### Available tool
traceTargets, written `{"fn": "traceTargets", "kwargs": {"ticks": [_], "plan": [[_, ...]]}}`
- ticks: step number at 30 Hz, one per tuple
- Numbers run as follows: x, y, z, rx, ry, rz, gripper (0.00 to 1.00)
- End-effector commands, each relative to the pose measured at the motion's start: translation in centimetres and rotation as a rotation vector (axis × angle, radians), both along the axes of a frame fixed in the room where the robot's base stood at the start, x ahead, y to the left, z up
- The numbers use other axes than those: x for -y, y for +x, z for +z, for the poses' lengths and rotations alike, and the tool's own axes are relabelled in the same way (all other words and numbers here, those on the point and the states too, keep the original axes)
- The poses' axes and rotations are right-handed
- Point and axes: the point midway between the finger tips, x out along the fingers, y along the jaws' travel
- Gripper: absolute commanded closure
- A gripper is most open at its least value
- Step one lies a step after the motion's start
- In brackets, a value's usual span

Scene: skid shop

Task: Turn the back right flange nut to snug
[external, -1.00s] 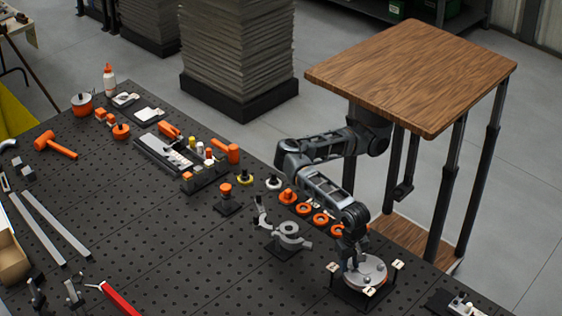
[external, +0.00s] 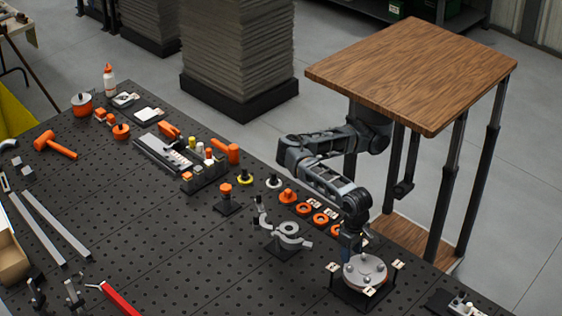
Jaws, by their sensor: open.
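The flange (external: 364,272) is a round silver disc with several nuts around its face, on a dark square base at the front right of the bench. Small white tags stand at the base's corners. My gripper (external: 351,256) points down at the far left edge of the flange, above it or close to it. Its fingertips are too small and dark to make out, and nothing shows held in it. Which nut is the back right one, and whether my gripper touches any nut, I cannot tell at this size.
A grey fixture with curved arms (external: 287,236) stands left of the flange. Several orange rings (external: 321,219) lie behind it along the bench edge. A dark block with silver parts (external: 462,306) lies to the right. Bare perforated bench (external: 190,270) is free at the left front.

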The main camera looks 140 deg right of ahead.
Motion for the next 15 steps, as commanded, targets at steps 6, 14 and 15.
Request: {"fn": "traceTargets", "kwargs": {"ticks": [6, 14, 15], "plan": [[-1.7, -1.1, 2.3, -0.051, 0.094, 0.015, 0.51], [-5.5, -3.4, 3.8, -0.168, 0.308, 0.035, 0.51], [-6.0, -3.8, 4.1, -0.185, 0.339, 0.036, 0.51]]}}
